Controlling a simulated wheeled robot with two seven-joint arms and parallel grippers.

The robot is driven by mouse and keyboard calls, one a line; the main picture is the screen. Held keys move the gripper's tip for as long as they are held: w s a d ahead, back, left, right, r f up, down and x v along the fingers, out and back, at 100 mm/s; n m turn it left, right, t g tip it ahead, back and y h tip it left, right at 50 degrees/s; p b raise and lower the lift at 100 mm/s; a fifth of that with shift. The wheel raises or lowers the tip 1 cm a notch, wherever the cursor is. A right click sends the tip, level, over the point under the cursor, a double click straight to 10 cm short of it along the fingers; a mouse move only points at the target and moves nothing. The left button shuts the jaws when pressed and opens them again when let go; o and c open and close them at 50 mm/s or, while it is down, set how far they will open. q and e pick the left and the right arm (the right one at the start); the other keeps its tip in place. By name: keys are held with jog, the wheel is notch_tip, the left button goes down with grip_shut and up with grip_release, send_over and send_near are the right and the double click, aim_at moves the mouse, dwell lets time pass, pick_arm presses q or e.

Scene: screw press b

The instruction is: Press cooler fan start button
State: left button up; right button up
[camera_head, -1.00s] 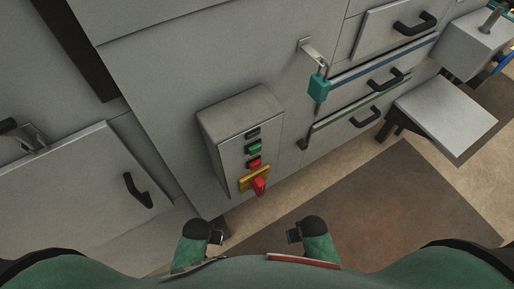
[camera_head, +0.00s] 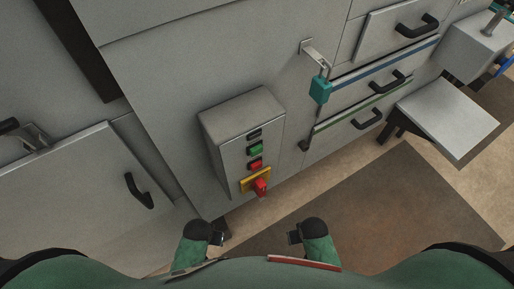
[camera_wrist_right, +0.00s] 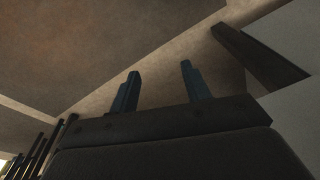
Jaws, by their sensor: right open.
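A grey control box (camera_head: 243,122) is fixed to the front of the grey machine cabinet. On its face, from top to bottom, are a small black label or display (camera_head: 254,134), a green button (camera_head: 256,149), a red button (camera_head: 256,165) and a red rotary switch (camera_head: 261,186) on a yellow plate. My left gripper (camera_head: 218,238) and my right gripper (camera_head: 292,237) are low in the head view, below the box and apart from it. In the right wrist view the right gripper's two fingers (camera_wrist_right: 160,88) are apart with nothing between them. The left gripper's fingers are too small to judge.
A teal padlock (camera_head: 320,89) hangs from a hasp right of the box. Drawers with black handles (camera_head: 367,119) and a grey shelf (camera_head: 449,115) are at the right. A cabinet door (camera_head: 80,200) is at the left. The floor (camera_head: 380,200) in front is clear.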

dwell(0.3)
grip_shut()
dwell(1.6)
